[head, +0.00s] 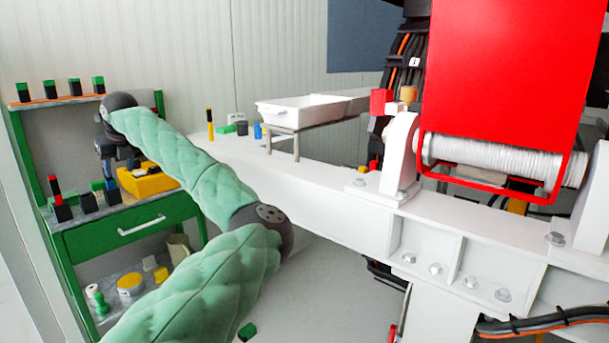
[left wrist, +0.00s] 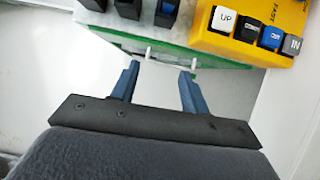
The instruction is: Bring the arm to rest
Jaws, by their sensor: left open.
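My left arm, in a green quilted sleeve, comes in from the bottom left of the head view. It bends at a dark joint and reaches to the green workbench (head: 130,220). My left gripper (head: 108,172) hangs at the bench, partly hidden by its own wrist in the head view. In the left wrist view my left gripper (left wrist: 158,85) has its two blue fingers apart with nothing between them. The fingers point at the bench's front edge, beside the drawer handle (left wrist: 172,57). My right gripper is not seen in either view.
A yellow control pendant (head: 148,182) and several dark blocks (head: 88,202) stand on the bench. A winch drum (head: 490,158) and red panel (head: 510,60) fill the right side.

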